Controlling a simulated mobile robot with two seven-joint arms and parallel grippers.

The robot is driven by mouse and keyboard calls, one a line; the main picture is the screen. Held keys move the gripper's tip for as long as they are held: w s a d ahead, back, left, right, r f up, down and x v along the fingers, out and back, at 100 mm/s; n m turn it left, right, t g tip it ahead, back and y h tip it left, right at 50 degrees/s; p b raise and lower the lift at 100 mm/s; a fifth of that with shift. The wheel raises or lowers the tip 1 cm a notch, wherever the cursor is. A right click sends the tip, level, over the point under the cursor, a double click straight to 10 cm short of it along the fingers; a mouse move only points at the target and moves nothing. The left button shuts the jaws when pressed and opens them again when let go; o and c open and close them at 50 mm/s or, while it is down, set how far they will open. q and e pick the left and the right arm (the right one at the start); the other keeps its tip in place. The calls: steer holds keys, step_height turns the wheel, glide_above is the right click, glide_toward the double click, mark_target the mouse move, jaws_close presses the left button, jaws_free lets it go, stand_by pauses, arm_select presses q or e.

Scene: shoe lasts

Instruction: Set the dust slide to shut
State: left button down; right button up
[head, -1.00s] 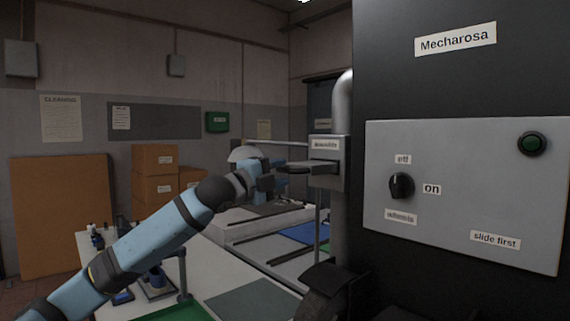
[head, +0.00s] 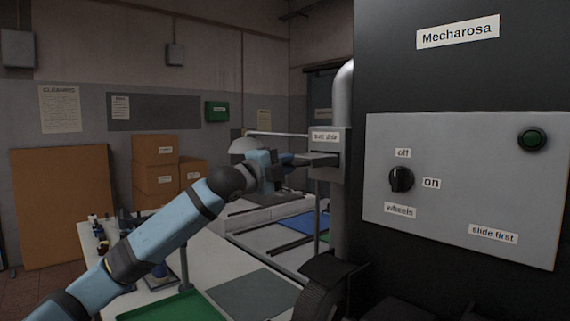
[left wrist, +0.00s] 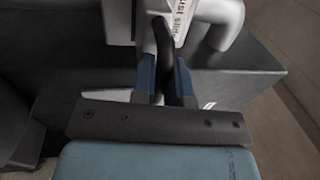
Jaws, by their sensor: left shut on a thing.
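The dust slide housing (head: 328,165) is a grey box on the duct, labelled "dust slide". My left gripper (head: 287,160) is at the plate's outer end. In the left wrist view, its blue fingers (left wrist: 166,75) are shut on the slide's dark end (left wrist: 162,38), with the labelled grey housing (left wrist: 185,15) just beyond. The fingers hide part of the plate, so how far it is out is hard to judge. My right gripper is not in view.
A bench (head: 215,265) stands below my left arm. Cardboard boxes (head: 155,165) stand behind it.

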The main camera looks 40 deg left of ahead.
mark_target(306, 155)
arm_select(q)
steer(key=p+x, duration=0.6)
steer(key=x, duration=0.1)
steer(key=shift+f+p, duration=0.3)
steer(key=shift+f, duration=0.15)
steer(key=shift+a, duration=0.1)
steer(key=c, duration=1.1)
jaws_free()
steer(key=shift+w+f, duration=0.1)
steer(key=shift+w, duration=0.05)
steer(key=shift+c, duration=0.2)
steer(key=shift+w+f, duration=0.1)
steer(key=shift+w, duration=0.05)
steer(key=shift+s+f+b, duration=0.2)
steer(key=shift+s+b, duration=0.1)
steer(key=shift+s, duration=0.25)
steer(key=d+b+v, duration=0.1)
steer(key=b+v, duration=0.5)
steer(key=v, duration=0.6)
steer(key=shift+s+a, duration=0.3)
steer(key=shift+a, duration=0.15)
